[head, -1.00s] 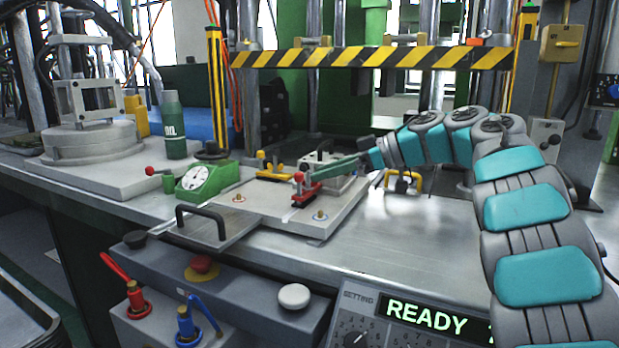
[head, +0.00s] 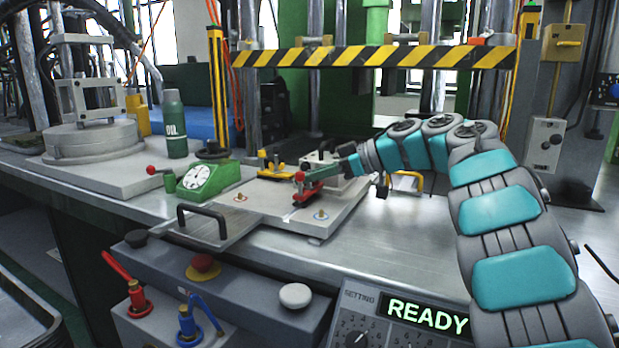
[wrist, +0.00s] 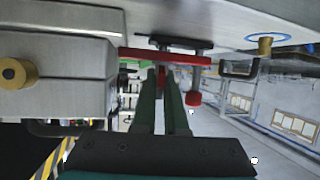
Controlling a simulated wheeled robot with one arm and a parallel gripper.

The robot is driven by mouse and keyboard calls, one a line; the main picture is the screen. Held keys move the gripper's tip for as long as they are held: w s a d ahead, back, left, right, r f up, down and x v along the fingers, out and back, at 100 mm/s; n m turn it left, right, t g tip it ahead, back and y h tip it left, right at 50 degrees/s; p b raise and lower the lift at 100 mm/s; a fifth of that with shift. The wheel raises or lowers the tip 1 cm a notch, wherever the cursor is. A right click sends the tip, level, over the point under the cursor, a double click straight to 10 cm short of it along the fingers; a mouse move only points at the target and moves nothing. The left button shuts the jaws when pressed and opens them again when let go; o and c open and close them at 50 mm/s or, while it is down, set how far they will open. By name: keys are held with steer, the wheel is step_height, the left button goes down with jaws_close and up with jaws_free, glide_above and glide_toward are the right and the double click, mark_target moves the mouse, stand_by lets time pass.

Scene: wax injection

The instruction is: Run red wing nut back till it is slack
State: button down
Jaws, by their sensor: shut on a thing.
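My gripper (head: 311,175) reaches in from the right at the clamp. The fingers hide most of the wing nut. How far it is turned cannot be told.
A yellow clamp (head: 277,172) and a grey block (head: 320,164) stand close behind the red clamp. A green dial gauge (head: 197,181) is to the left. A black-and-yellow barrier (head: 370,57) spans above. Bare bench (head: 400,235) lies to the right.

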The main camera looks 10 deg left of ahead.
steer(key=shift+a+n+g, duration=0.1)
steer(key=shift+n+g, duration=0.2)
steer(key=shift+g, duration=0.2)
steer(key=shift+n+g, duration=0.4)
steer(key=shift+g, duration=0.1)
stand_by(0.4)
steer(key=c, duration=1)
jaws_free()
steer(key=shift+o, duration=0.2)
steer(key=shift+s+r+m+t, duration=0.1)
steer(key=shift+m+t, duration=0.3)
steer(key=shift+t, duration=0.1)
